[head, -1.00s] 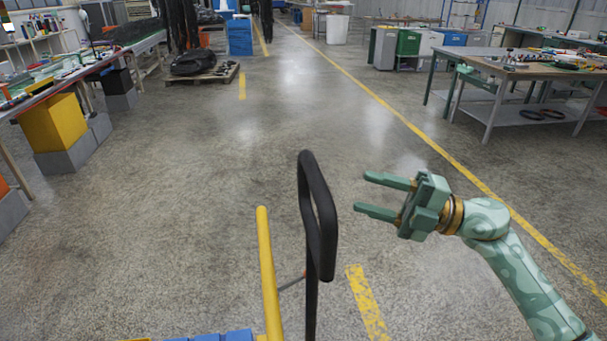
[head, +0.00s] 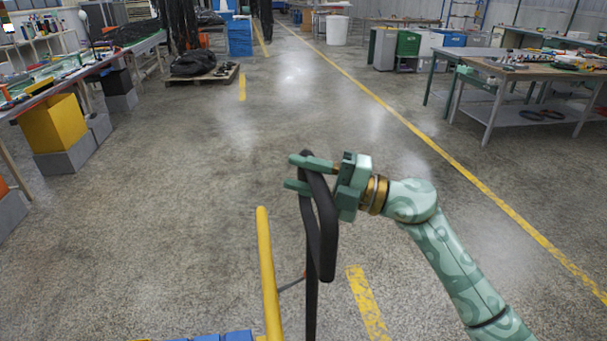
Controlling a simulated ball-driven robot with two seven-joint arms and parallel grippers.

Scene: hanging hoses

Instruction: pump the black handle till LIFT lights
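The black handle (head: 328,240) is an upright loop on a dark post at the bottom centre. My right gripper (head: 292,173) is at the top of the loop, reaching in from the right. Its two green fingers lie across the upper bar with a gap between them. The upper finger crosses near the top of the loop, and the lower finger is partly hidden by the bar. I cannot tell whether the fingers touch the handle. My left gripper is out of view. No LIFT light shows.
A yellow bar (head: 268,270) stands just left of the handle, with blue parts (head: 225,337) at the bottom edge. A workbench (head: 520,72) is at the right and a table with a yellow box (head: 52,125) below it at the left. The floor between is clear.

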